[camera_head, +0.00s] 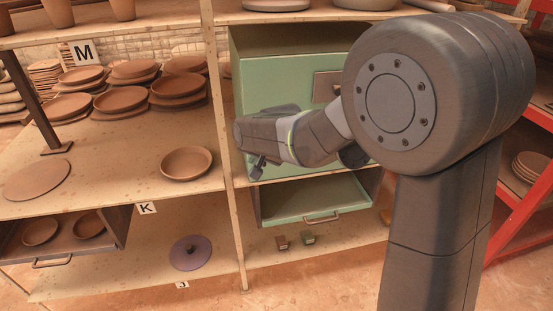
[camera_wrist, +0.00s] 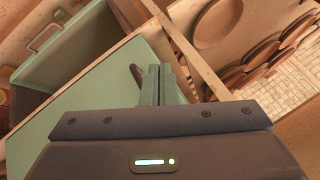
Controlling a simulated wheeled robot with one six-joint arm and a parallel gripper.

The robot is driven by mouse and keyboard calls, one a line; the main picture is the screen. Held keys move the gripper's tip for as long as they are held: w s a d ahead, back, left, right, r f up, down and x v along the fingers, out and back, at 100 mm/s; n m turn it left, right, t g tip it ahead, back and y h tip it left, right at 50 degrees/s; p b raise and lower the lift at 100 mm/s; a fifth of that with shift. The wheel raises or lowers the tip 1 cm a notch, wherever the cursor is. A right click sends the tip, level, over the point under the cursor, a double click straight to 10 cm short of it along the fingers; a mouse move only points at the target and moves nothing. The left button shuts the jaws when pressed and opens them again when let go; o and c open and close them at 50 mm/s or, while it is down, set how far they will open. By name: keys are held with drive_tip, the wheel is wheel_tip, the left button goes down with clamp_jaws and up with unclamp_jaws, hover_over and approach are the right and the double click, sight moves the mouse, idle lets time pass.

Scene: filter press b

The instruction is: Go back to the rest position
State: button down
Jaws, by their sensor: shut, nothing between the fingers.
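My gripper (camera_head: 257,171) is in front of the green cabinet (camera_head: 245,90) in the head view, near its lower left side. In the wrist view my gripper (camera_wrist: 159,86) has its two fingers together, with nothing held between them. The arm reaches in from the right and hides part of the cabinet front. Below the cabinet, a green drawer (camera_head: 318,203) with a handle stands pulled open.
Wooden shelves (camera_head: 110,170) hold stacks of clay plates (camera_head: 183,78) and a single bowl (camera_head: 186,162). A purple lid (camera_head: 190,252) lies on the lower shelf. A dark drawer (camera_head: 118,228) at lower left holds bowls. A red rack (camera_head: 520,200) stands right.

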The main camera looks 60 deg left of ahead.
drive_tip(key=s+d+r+b, duration=0.1)
drive_tip(key=s+d+r, duration=0.1)
drive_tip(key=r, duration=0.3)
drive_tip(key=shift+s+r, duration=0.4)
drive_tip(key=shift+s, duration=0.3)
drive_tip(key=shift+d, duration=0.1)
